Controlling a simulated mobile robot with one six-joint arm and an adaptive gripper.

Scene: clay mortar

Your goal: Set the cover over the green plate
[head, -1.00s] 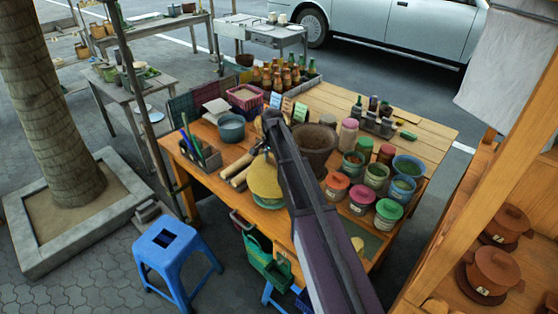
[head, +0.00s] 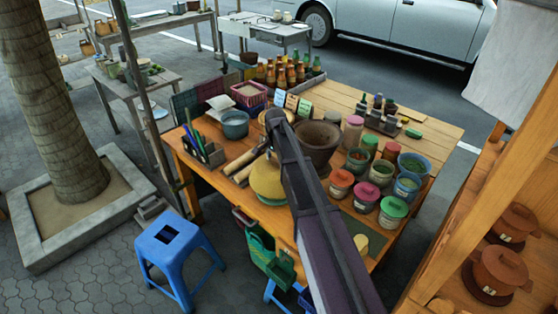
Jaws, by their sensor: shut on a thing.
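The cover (head: 266,178), a yellow-tan dome, is at the front middle of the wooden table, left of my arm. A thin green edge, likely the green plate (head: 271,203), shows just below the cover's front rim. Most of the plate is hidden under the cover. I cannot tell whether the cover touches the plate. My gripper (head: 270,153) is at the cover's top, shut on it; my own arm hides much of the fingers and the cover's right side.
A brown mortar (head: 318,138) stands right behind the arm. Rolling-pin-like wooden rods (head: 243,162) lie close to the cover's left. A blue bowl (head: 235,124) stands behind left.

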